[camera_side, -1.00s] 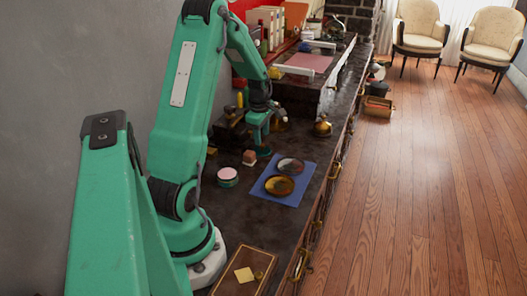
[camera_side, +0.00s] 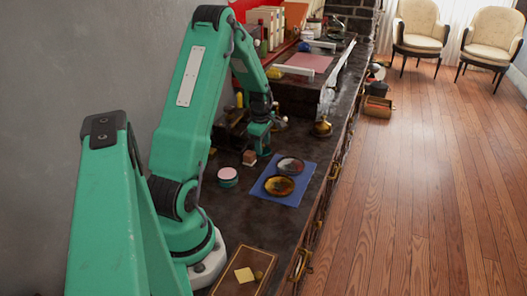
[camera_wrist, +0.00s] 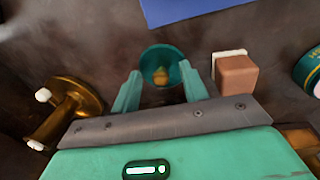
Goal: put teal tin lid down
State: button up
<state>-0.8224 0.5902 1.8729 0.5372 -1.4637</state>
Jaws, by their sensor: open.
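The teal tin lid (camera_wrist: 154,62) is round with a brass-coloured knob at its middle. In the wrist view it lies just past the tips of my gripper (camera_wrist: 161,88), centred between the two teal fingers. The fingers are apart, with a gap between them. I cannot tell whether the lid touches the counter. In the side view my gripper (camera_side: 261,148) is low over the dark counter, behind the small brown block, and the lid is not distinguishable there.
The brown block (camera_wrist: 236,76) sits close to the right finger. A round tin with a pale pink top (camera_side: 228,174) stands on the counter. A blue mat (camera_side: 296,193) holds two round dishes. A brass object (camera_wrist: 68,112) is left of my gripper. Bare counter lies nearer the base.

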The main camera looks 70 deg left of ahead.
aim_at(263, 145)
grip_shut()
jog(key=shift+r, duration=0.75)
notch_tip(263, 145, up, 2)
jog(key=shift+r, duration=0.2)
jog(key=w+d+r, duration=0.3)
jog(key=d+r, duration=0.4)
jog(key=d, duration=0.4)
jog(key=shift+w, duration=0.15)
jog(key=shift+d, duration=0.1)
